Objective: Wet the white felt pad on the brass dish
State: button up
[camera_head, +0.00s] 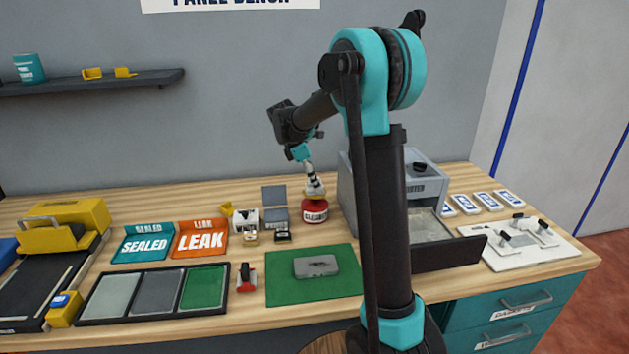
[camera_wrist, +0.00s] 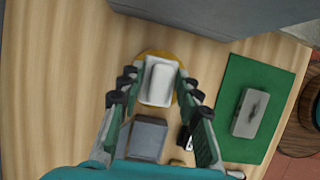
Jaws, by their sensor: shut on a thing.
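My gripper (camera_head: 314,182) points down over a red round container (camera_head: 315,213) with a pale label, beside the grey box-shaped machine. In the wrist view my gripper (camera_wrist: 160,84) has its fingers on both sides of a white, round-cornered block (camera_wrist: 158,80), which looks like the felt pad, and is shut on it. The yellow brass rim of the dish (camera_wrist: 151,53) shows around and behind the block, above the red container. I cannot tell whether the block touches the dish. The container's red body is hidden in the wrist view.
The grey machine (camera_head: 375,185) stands close to the right of the container. A green mat (camera_head: 285,288) with a grey case (camera_head: 316,266) lies in front. SEALED (camera_head: 143,244) and LEAK (camera_head: 200,239) trays are at left.

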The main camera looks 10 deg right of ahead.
jog(key=shift+f, duration=0.65)
dwell(0.6)
dwell(0.5)
jog(key=shift+r, duration=3.55)
jog(key=shift+s, duration=0.1)
